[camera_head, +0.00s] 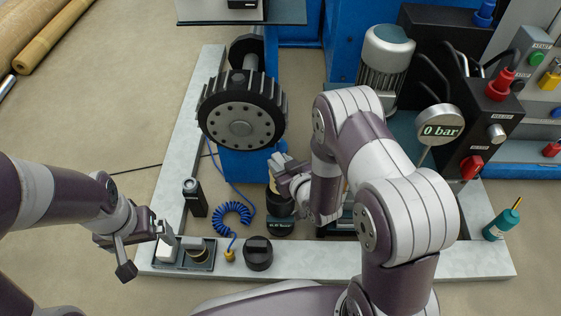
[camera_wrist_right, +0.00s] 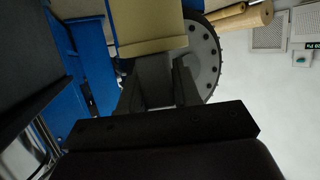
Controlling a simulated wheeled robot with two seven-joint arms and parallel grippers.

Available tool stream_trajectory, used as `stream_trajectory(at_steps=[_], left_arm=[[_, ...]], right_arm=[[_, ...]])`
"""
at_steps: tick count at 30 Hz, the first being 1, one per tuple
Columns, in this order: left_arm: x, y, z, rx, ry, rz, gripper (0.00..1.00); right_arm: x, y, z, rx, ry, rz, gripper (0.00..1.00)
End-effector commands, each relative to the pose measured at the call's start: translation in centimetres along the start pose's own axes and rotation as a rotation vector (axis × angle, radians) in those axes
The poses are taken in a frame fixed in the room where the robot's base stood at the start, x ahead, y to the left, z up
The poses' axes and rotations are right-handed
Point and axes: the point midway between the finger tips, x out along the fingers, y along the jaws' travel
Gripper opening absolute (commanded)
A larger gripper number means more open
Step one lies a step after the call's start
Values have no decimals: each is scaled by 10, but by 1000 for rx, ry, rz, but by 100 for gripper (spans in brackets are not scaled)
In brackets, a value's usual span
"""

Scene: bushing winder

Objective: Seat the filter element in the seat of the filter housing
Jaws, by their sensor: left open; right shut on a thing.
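My right gripper (camera_head: 279,172) is shut on the tan filter element (camera_wrist_right: 150,25), held over the black cup-shaped filter housing (camera_head: 280,206). In the head view only a small tan part of the element (camera_head: 273,186) shows, at the housing's mouth. I cannot tell how deep its lower end sits. The right gripper (camera_wrist_right: 158,88) also shows in the wrist view, its fingers at the element's olive end. The seat inside the housing is hidden. My left gripper (camera_head: 146,250) is open and empty at the left, near a white block.
A dark tray (camera_head: 184,264) holds the white block (camera_head: 166,246) and a round part. A toothed wheel (camera_head: 242,112) rises behind. A gauge (camera_head: 440,125) is at right.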

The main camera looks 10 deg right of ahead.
Motion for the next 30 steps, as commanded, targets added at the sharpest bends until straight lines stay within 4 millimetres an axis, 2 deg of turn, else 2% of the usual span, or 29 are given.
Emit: stream_trajectory(at_steps=[1,19,24,30], left_arm=[[8,0,1,0,0,0,99],[57,0,7,0,0,0,99],[63,0,8,0,0,0,99],[62,0,7,0,0,0,99]], right_arm=[[3,0,8,0,1,0,0],[26,0,69,0,2,0,0],[29,0,78,0,2,0,0],[29,0,78,0,2,0,0]])
